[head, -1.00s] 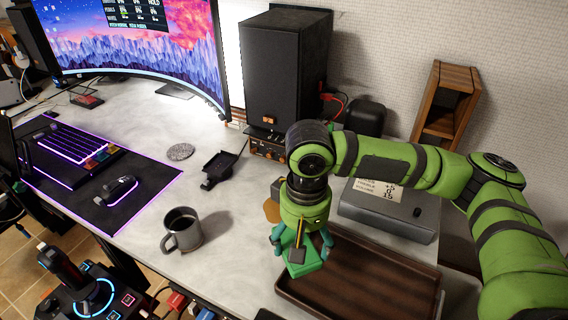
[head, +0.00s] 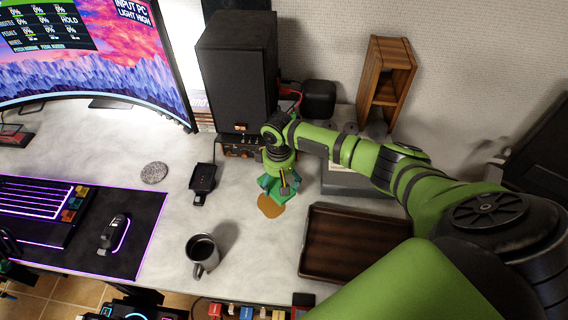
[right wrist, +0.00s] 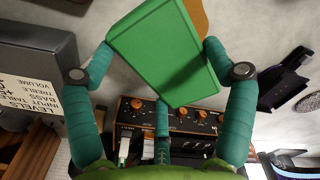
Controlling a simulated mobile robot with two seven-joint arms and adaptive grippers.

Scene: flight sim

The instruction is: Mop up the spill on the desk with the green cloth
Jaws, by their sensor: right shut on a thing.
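The brown spill (head: 270,207) lies on the grey desk in front of the speaker; part of it is hidden behind my gripper and the cloth. A corner of it also shows in the right wrist view (right wrist: 196,14). My right gripper (head: 281,184) is shut on the green cloth (right wrist: 165,55), which looks like a thick folded block. The cloth is at the far edge of the spill in the head view; I cannot tell whether it touches the desk. My left gripper is not in view.
A grey mug (head: 203,252) stands left of the spill. A brown tray (head: 352,243) lies to the right. A black phone stand (head: 202,182), a speaker (head: 238,75) and an amplifier with knobs (right wrist: 172,125) are close by. A grey control box (head: 350,182) stands behind the tray.

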